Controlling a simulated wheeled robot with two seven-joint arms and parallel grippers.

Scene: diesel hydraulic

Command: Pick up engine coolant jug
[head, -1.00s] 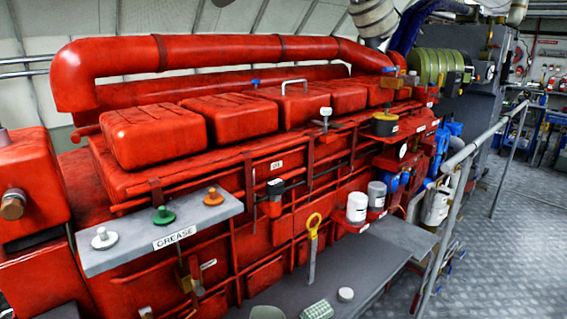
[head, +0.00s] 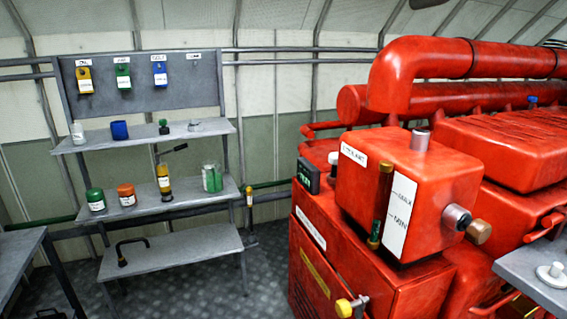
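No thing here can be told for sure as the engine coolant jug; labels are too small to read. A white bottle (head: 78,134) and a blue cup (head: 119,131) are on the upper shelf. A red tank (head: 400,190) with a white level strip sits on the engine at right. Neither of my grippers is in view.
The rack's lower shelf (head: 172,254) holds a dark bent handle. Colored tags hang on the rack's back panel (head: 192,96). A grey table (head: 22,250) stands at the left edge. Patterned floor (head: 258,285) is open between rack and engine.

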